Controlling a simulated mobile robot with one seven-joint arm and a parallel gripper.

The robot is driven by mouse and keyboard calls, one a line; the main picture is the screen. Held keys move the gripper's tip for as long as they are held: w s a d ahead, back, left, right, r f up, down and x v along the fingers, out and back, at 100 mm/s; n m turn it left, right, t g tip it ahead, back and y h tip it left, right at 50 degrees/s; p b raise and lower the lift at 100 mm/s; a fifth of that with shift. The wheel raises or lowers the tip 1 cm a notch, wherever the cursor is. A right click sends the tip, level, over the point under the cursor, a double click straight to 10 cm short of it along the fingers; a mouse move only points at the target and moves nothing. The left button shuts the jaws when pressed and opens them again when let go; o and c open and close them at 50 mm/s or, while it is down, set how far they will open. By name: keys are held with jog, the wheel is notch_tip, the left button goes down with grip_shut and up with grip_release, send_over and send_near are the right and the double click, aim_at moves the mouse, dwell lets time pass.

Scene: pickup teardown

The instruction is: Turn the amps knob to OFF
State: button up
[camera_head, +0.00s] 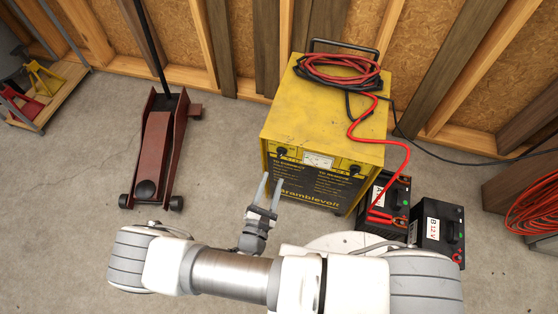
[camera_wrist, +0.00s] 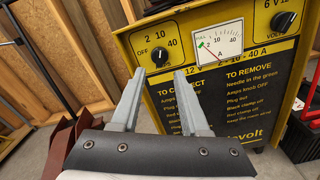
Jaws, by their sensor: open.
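The amps knob (camera_wrist: 159,57) is a round black knob at the left of the yellow charger's (camera_wrist: 270,70) front panel, with OFF, 2, 10 and 40 printed around it. The knob also shows in the head view (camera_head: 281,152). My gripper (camera_head: 273,177) is open and empty in front of the charger's left front. In the wrist view its two fingers (camera_wrist: 160,74) point up toward the panel, their tips just below the knob in the picture. No contact with the knob is visible.
A meter (camera_wrist: 218,42) and a volts knob (camera_wrist: 283,21) sit right of the amps knob. Red and black cables (camera_head: 340,72) lie coiled on the charger. Two black batteries (camera_head: 437,235) stand at right, a red clamp (camera_head: 385,219) nearby. A red floor jack (camera_head: 155,150) stands left.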

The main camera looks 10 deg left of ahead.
aim_at(280, 156)
jog(key=w, duration=0.2)
jog(key=w+b, duration=0.1)
jog(key=w, duration=0.5)
jog(key=shift+w+d, duration=0.1)
jog(key=shift+d, duration=0.15)
jog(key=shift+c, duration=0.2)
grip_shut()
